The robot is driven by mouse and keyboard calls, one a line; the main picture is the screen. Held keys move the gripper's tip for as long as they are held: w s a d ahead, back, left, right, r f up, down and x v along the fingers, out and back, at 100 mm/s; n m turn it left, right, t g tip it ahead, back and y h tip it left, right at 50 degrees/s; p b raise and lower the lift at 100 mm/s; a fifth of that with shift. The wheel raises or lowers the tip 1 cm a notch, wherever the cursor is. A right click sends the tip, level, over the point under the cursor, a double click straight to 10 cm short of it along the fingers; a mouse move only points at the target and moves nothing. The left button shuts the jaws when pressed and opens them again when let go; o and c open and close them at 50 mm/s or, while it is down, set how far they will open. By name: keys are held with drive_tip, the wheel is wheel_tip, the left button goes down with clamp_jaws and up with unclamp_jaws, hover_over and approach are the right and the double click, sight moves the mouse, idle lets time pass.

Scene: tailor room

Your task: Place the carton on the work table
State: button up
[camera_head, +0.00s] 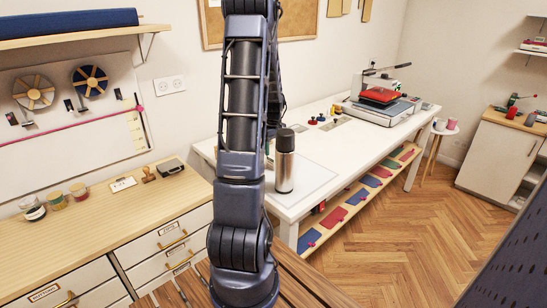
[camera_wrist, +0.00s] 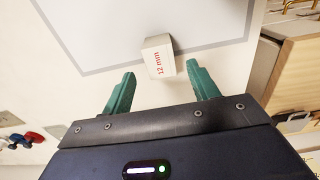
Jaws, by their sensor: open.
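The carton (camera_wrist: 158,57) is a small pale box printed "12 mm" in red. In the wrist view it rests on a white surface, overlapping the grey border of a light sheet. My gripper (camera_wrist: 164,80) is open, with its two green fingers apart. The carton is just beyond the fingertips, roughly between them, and nothing is held. The white work table (camera_head: 350,143) runs along the wall in the head view. My arm hides the gripper and the carton there.
A steel flask with a black cap (camera_head: 284,165) stands on the work table near the pale sheet (camera_head: 313,182). A heat press (camera_head: 380,100) is at the far end. A wooden drawer unit (camera_head: 110,222) stands at left. Wood floor lies open at right.

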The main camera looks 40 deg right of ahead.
wheel_tip(320, 180, up, 5)
drive_tip(key=w+a+r+t, duration=0.1)
drive_tip(key=a+r, duration=0.4)
drive_tip(key=a, duration=0.4)
drive_tip(key=a+r+h, duration=0.1)
drive_tip(key=a+r, duration=0.4)
drive_tip(key=a, duration=0.3)
drive_tip(key=w+a+r+t, duration=0.1)
drive_tip(key=a+r, duration=0.4)
drive_tip(key=a, duration=0.4)
drive_tip(key=s+a+r+t, duration=0.1)
drive_tip(key=s+a, duration=0.6)
drive_tip(key=a, duration=0.2)
drive_tip(key=s+a+r+t+y, duration=0.1)
drive_tip(key=s+a+r, duration=0.1)
drive_tip(key=s+a, duration=0.5)
drive_tip(key=a, duration=0.3)
drive_tip(key=shift+s+r+t, duration=0.2)
drive_tip(key=shift+s+t, duration=0.1)
